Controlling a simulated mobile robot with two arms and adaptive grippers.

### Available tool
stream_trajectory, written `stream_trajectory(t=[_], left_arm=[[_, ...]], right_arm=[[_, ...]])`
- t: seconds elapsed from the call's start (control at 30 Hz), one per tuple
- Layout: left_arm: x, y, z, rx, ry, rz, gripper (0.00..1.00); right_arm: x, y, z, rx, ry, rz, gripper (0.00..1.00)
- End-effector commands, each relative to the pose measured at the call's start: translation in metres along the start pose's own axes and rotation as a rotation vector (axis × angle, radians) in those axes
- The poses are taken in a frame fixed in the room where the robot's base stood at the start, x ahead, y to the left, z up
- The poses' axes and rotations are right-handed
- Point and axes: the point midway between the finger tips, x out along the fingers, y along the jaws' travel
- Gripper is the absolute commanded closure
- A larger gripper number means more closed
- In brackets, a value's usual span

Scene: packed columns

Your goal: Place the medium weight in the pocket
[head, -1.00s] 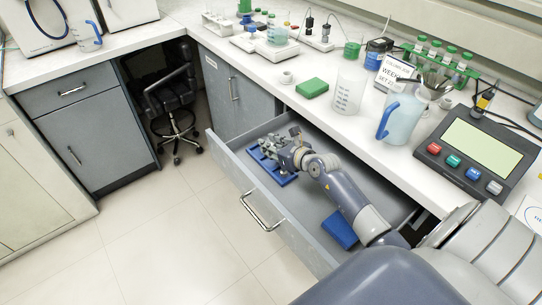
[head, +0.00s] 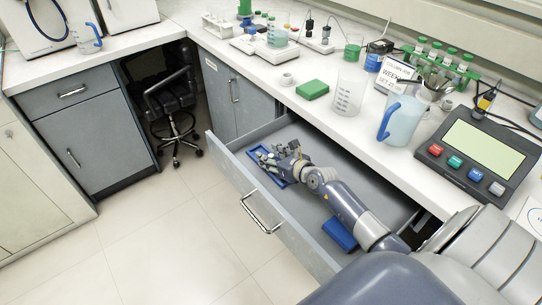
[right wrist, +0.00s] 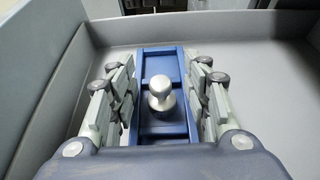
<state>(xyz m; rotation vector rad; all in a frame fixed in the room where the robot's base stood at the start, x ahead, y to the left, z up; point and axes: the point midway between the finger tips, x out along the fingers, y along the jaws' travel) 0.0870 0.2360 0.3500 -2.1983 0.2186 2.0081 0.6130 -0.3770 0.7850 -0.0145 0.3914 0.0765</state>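A shiny metal weight with a round knob (right wrist: 160,94) stands upright over the middle of a long blue tray with pockets (right wrist: 160,58) in the right wrist view. The tray also shows in the head view (head: 284,184), lying in the open drawer, partly hidden by my gripper. My right gripper (head: 268,159) is low over the tray. In the right wrist view its fingers (right wrist: 160,100) are spread to either side of the weight, with gaps between them and it. My left gripper is not in view.
The drawer's front wall (head: 240,184) and the counter edge close in around my right arm. A second blue object (head: 340,234) lies in the drawer near my forearm. A green block (head: 312,90), a beaker (head: 349,91) and a blue-handled jug (head: 403,120) stand on the counter.

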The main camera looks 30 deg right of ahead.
Motion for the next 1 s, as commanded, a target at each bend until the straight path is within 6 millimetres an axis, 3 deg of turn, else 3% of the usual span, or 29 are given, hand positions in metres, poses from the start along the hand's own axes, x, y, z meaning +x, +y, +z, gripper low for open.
stream_trajectory(t=[0.27, 0.8, 1.0], left_arm=[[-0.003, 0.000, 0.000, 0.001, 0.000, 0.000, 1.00], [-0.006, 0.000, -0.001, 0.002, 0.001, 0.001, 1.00], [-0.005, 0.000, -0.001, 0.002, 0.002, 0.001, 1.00]], right_arm=[[-0.004, 0.000, 0.002, 0.000, 0.002, 0.000, 0.55], [-0.101, 0.000, 0.002, -0.001, 0.002, 0.000, 0.55], [-0.119, 0.000, 0.002, 0.001, 0.001, 0.000, 0.55]])
